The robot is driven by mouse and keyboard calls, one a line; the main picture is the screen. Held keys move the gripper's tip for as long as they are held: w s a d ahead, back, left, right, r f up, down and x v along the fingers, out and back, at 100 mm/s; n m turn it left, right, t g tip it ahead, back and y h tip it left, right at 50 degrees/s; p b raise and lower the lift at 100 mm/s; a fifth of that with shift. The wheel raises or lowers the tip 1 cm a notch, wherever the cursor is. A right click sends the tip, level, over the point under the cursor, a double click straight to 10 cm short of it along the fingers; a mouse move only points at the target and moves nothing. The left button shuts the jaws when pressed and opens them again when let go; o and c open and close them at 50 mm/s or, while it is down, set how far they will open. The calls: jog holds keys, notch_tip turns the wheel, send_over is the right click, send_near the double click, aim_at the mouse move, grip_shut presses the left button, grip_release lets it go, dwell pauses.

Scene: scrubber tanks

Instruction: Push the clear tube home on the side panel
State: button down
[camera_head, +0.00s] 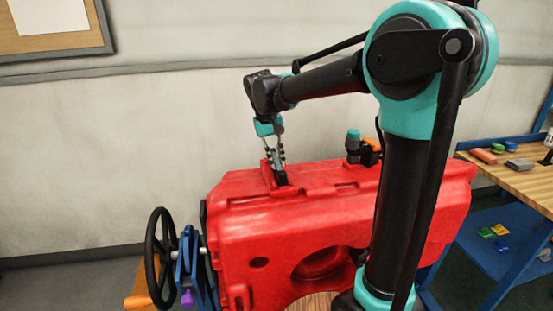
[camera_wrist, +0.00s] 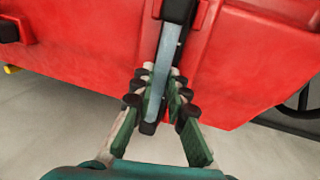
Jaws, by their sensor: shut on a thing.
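The clear tube (camera_wrist: 168,55) is a pale, see-through strip with a dark fitting at each end. In the wrist view its upper dark end (camera_wrist: 180,9) lies at a recess in the red tank's panel (camera_wrist: 105,35), partly cut off by the frame. Its lower dark end (camera_wrist: 149,127) lies between my finger bases. My gripper (camera_wrist: 161,76) is shut on the tube, with fingers on both sides. In the head view my gripper (camera_head: 274,152) points down at the top of the red tank (camera_head: 320,205). I cannot tell whether the upper end is fully seated.
A black handwheel (camera_head: 160,258) and blue clamp (camera_head: 189,262) stand at the tank's left end. A teal-capped fitting (camera_head: 353,141) rises from the tank top near my arm. A wooden bench (camera_head: 520,180) with small parts stands at right. The pale wall (camera_head: 120,130) is behind.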

jog(key=shift+f, duration=0.15)
dwell(0.7)
jog(key=c, duration=1)
grip_release()
jog(key=shift+o, duration=0.2)
jog(key=shift+r, duration=0.25)
jog(key=shift+s+a+r, duration=0.1)
jog(key=shift+a+r, duration=0.1)
jog(key=shift+r, duration=0.85)
jog(key=shift+a+r, duration=0.2)
jog(key=shift+r, duration=0.85)
jog(key=shift+r, duration=0.1)
jog(key=shift+r, duration=2.4)
